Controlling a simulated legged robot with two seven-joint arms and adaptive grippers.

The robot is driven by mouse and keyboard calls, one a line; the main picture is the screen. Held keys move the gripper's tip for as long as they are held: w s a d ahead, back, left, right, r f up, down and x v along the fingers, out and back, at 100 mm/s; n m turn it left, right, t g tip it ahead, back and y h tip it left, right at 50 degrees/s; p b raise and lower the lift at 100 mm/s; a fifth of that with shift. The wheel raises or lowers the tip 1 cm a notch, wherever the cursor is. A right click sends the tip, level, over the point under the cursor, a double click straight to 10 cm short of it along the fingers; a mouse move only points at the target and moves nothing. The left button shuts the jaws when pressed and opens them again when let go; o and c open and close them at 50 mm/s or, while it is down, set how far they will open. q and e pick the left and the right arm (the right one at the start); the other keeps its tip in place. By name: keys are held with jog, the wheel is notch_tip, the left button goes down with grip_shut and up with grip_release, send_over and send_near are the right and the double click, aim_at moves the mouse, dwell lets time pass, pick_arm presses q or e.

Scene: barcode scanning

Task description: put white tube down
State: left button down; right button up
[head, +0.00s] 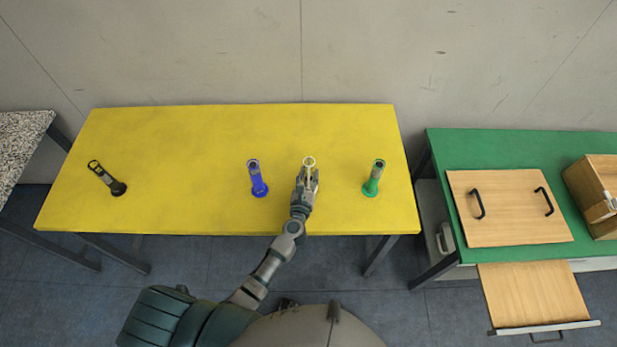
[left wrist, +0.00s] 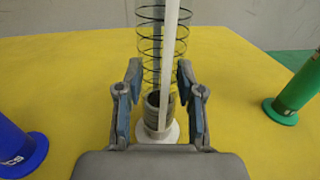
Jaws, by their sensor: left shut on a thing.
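My left gripper (head: 307,180) reaches over the front of the yellow table (head: 200,140) and is shut on the white tube (head: 309,161). In the head view only the tube's pale top ring shows clearly past the fingers. In the left wrist view the white tube (left wrist: 160,132) is upright between the fingers of the left gripper (left wrist: 160,95), with its round white base low between them. I cannot tell whether the base touches the table. Dark wire coils and a pale strip rise above it. My right gripper is not in view.
A blue tube (head: 258,181) stands left of the gripper and a green tube (head: 374,180) stands right of it. A green table (head: 500,150) is at the right.

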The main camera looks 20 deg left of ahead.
pick_arm(q)
jog(key=shift+d, duration=0.5)
jog(key=c, duration=1.1)
grip_release()
jog(key=shift+f, duration=0.2)
jog(key=o, duration=0.4)
jog(key=shift+a, duration=0.4)
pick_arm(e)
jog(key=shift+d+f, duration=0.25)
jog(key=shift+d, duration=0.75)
pick_arm(q)
jog(key=shift+r, duration=0.15)
jog(key=shift+s, duration=0.3)
jog(key=s, duration=0.7)
jog(key=s+d+b, duration=0.1)
jog(key=s, duration=0.3)
jog(key=shift+d, duration=0.1)
jog(key=shift+s+r, duration=0.1)
jog(key=shift+s, duration=0.15)
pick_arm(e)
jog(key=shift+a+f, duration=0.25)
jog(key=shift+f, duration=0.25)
